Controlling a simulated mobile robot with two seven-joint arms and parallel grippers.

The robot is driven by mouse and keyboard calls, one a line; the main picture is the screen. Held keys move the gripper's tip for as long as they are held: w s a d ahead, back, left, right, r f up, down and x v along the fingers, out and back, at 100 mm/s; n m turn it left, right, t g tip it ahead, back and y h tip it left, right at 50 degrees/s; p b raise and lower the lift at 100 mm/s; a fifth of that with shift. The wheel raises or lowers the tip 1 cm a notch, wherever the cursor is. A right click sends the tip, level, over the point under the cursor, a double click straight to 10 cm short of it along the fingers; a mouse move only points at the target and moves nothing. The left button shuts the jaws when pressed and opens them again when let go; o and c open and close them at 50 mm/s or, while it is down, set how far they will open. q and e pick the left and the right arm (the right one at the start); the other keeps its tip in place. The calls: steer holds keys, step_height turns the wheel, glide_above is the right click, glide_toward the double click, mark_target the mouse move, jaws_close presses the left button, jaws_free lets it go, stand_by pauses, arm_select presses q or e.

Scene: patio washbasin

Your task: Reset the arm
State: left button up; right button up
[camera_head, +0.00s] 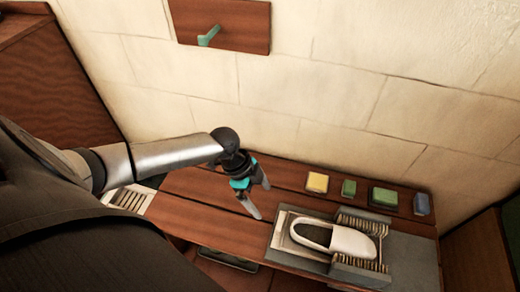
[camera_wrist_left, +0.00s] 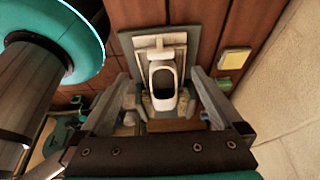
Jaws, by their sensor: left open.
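My left arm comes in from the left in the head view. Its gripper (camera_head: 262,200) is open and empty, held above the wooden counter (camera_head: 205,220), to the left of a white slipper-like shoe (camera_head: 352,243). The shoe lies on a grey tray (camera_head: 410,262) between brush-like bristle blocks. In the left wrist view the open fingers frame the shoe (camera_wrist_left: 163,101) from a distance and do not touch it. My right gripper is not in view.
A yellow sponge (camera_head: 317,182), a green block (camera_head: 349,188), a green-and-yellow block (camera_head: 384,197) and a blue block (camera_head: 421,204) sit along the back of the counter by the wall. A wooden board (camera_head: 245,30) with a green hook (camera_head: 208,36) hangs above.

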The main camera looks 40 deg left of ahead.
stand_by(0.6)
arm_select(q)
steer(key=s+a+f+n+t+y+p, duration=0.2)
steer(key=s+a+f+n+y+p, duration=0.3)
steer(key=s+n+p, duration=0.6)
steer(key=s+d+g+p, duration=0.1)
steer(key=s+d+p, duration=0.3)
steer(key=s, duration=0.5)
steer(key=s+d+n+g+p, duration=0.1)
steer(key=s+d+p, duration=0.3)
steer(key=s, duration=0.5)
steer(key=shift+s+f+h+p, duration=0.35)
steer(key=shift+f+h+p, duration=0.1)
steer(key=shift+p, duration=0.75)
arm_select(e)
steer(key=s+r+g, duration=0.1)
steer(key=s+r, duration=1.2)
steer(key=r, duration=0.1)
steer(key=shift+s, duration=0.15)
arm_select(q)
steer(key=shift+d, duration=0.1)
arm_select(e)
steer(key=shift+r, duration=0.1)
